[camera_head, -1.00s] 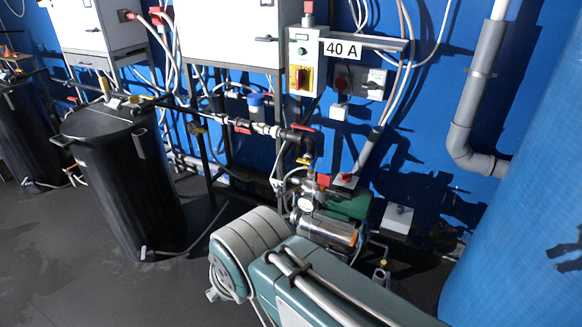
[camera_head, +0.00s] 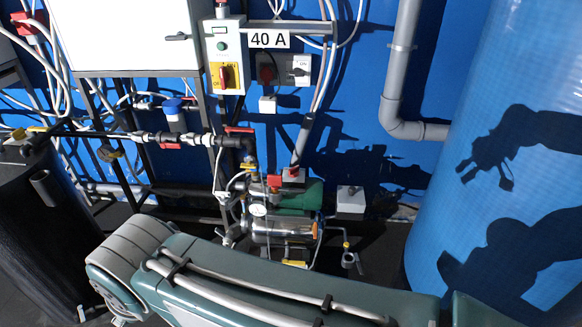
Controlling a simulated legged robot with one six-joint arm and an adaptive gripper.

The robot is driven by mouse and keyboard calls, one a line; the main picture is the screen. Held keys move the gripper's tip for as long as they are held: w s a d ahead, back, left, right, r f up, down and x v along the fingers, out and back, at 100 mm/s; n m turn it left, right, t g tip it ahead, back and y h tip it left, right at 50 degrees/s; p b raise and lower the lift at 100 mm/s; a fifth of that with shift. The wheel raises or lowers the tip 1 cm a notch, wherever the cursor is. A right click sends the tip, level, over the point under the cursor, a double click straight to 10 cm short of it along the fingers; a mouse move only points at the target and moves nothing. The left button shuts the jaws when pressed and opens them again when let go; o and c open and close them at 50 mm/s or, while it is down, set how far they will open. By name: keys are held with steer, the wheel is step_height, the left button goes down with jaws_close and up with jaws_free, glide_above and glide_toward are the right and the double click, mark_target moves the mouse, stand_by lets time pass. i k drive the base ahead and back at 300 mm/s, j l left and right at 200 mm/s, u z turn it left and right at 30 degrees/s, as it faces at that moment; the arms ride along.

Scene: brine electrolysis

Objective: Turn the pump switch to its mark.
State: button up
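The pump (camera_head: 285,228), a silver body with a green motor (camera_head: 300,198), sits low by the blue wall. Above it hangs a grey control box (camera_head: 224,58) with a red rotary handle (camera_head: 228,76) on a yellow plate. Right of it, under the "40 A" label (camera_head: 269,39), is a small grey switch with a dark knob (camera_head: 300,70) beside a red plug (camera_head: 267,73). I cannot tell which one is the pump switch. My teal arm crosses the bottom of the view; my gripper is outside it. A gripper-like shadow falls on the blue tank.
The large blue tank (camera_head: 520,110) fills the right side. A black barrel (camera_head: 45,240) stands at the left. A white cabinet (camera_head: 140,35) hangs at upper left. Black pipework (camera_head: 180,138) and a grey pipe (camera_head: 397,85) run along the wall. A small grey box (camera_head: 350,199) is right of the pump.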

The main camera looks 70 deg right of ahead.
mark_target(293, 172)
steer(key=i+z, duration=0.2)
steer(key=z, duration=0.2)
steer(key=i+z, duration=0.2)
steer(key=z, duration=0.15)
steer(key=i+z, duration=0.2)
steer(key=z, duration=0.2)
steer(key=i+l+z, duration=0.1)
steer(key=z, duration=0.35)
steer(key=i+z, duration=0.3)
steer(key=z, duration=0.15)
steer(key=i+z, duration=0.2)
steer(key=z, duration=0.3)
steer(key=i+z, duration=0.2)
steer(key=i+j, duration=0.05)
